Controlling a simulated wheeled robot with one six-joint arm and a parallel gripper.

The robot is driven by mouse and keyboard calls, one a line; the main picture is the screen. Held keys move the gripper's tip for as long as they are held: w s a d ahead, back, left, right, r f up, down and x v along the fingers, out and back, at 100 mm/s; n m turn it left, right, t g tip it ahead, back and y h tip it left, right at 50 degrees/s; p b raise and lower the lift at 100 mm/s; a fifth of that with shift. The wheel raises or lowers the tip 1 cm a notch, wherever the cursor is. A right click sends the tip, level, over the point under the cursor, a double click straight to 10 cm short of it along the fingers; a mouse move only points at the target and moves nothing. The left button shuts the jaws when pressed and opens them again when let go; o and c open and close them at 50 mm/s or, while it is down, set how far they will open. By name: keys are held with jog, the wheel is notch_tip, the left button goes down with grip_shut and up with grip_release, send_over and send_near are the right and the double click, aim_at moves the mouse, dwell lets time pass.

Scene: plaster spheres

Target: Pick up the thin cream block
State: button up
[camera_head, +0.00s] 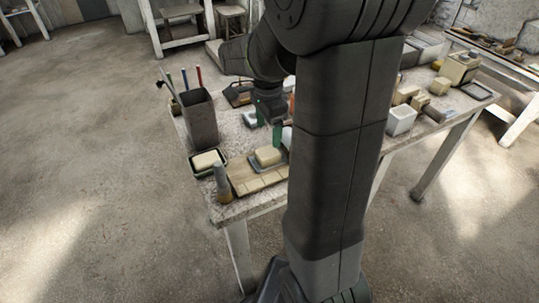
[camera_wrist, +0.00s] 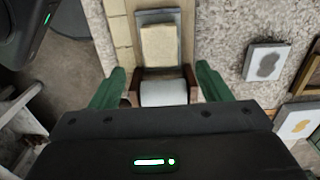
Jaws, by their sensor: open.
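A cream block (camera_head: 268,155) lies on a small grey tray (camera_head: 281,167) near the table's front edge. In the wrist view the cream block (camera_wrist: 159,46) lies lengthwise on the dark tray, ahead of and between the green fingers. My gripper (camera_wrist: 160,70) is open and empty, its fingers spread to either side of a white-topped item (camera_wrist: 163,92) in a brown holder. In the head view my gripper (camera_head: 268,128) is above the table, behind the block; my arm hides part of it. Another cream block (camera_head: 206,160) sits in a dark green tray to the left. I cannot tell which is thinnest.
A tall grey container (camera_head: 199,118) with pens stands at the left, and a bottle-like item (camera_head: 222,183) at the front corner. A tan tiled board (camera_head: 260,182) lies along the front edge. A white box (camera_head: 400,120) and more cream blocks (camera_head: 420,102) are at right.

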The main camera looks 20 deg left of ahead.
aim_at(268, 152)
notch_tip(268, 152, down, 9)
jog(key=shift+a+f+b, duration=0.1)
jog(key=shift+b, duration=0.25)
jog(key=c, duration=1.2)
